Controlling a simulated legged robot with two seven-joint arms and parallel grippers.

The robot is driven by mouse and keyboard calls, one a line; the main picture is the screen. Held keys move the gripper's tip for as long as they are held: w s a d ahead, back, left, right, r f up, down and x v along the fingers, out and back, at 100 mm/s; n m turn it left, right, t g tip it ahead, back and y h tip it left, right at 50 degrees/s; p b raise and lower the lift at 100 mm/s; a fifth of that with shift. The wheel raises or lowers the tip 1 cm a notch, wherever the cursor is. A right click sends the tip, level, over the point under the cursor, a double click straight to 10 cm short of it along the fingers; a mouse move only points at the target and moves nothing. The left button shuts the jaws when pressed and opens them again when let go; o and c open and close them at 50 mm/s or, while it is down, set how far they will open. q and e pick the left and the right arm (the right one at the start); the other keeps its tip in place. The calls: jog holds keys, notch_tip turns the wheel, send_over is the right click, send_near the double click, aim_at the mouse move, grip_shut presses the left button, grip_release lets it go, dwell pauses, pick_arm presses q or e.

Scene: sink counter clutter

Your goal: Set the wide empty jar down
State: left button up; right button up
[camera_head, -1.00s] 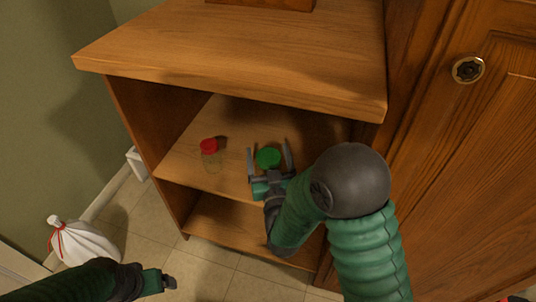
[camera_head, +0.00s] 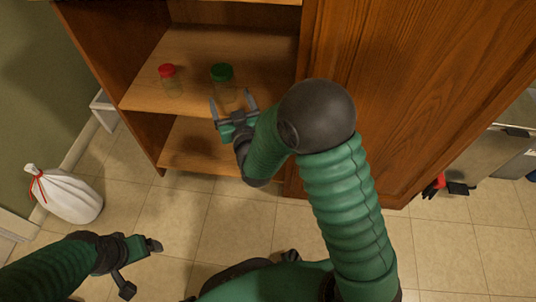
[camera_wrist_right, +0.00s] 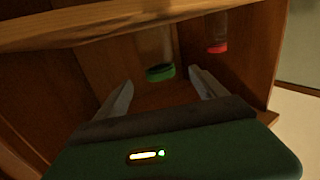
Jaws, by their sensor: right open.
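A clear, empty-looking jar with a green lid (camera_head: 222,72) stands upright on the cabinet's middle shelf (camera_head: 205,48). It looks slightly wider than the clear jar with a red lid (camera_head: 167,71) that stands to its left. My right gripper (camera_head: 231,97) is open and empty in front of the green-lidded jar, its fingers pointing towards it. In the right wrist view the green lid (camera_wrist_right: 160,72) shows beyond and between the spread fingers (camera_wrist_right: 160,90), apart from them. My left gripper (camera_head: 140,268) is open and empty, low over the floor.
The cabinet's side wall (camera_head: 110,60) bounds the shelf on the left, and a lower shelf (camera_head: 200,145) lies below. A closed wooden door (camera_head: 400,80) stands to the right. A white bag with a red tie (camera_head: 65,195) sits on the tiled floor at the left.

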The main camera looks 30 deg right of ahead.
jog(key=s+d+f+g+y, duration=0.1)
jog(key=s+f+g, duration=0.35)
jog(key=s, duration=0.45)
jog(key=s+d+f+n+g, duration=0.1)
jog(key=s+f+g, duration=0.2)
jog(key=s+g, duration=0.45)
jog(key=s+d+f+g+y, duration=0.1)
jog(key=s+f+g, duration=0.25)
jog(key=s, duration=0.65)
jog(key=w+p+v, duration=0.3)
jog(key=p+v, duration=1.1)
jog(key=p, duration=0.1)
jog(key=w+r+p+v, duration=0.1)
jog(key=w+p+v, duration=0.2)
jog(key=p+v, duration=1.2)
jog(key=w+p+v, duration=0.2)
jog(key=p+v, duration=1.3)
jog(key=shift+w+a+r, duration=0.25)
jog(key=shift+w+r, duration=0.05)
jog(key=shift+r, duration=0.3)
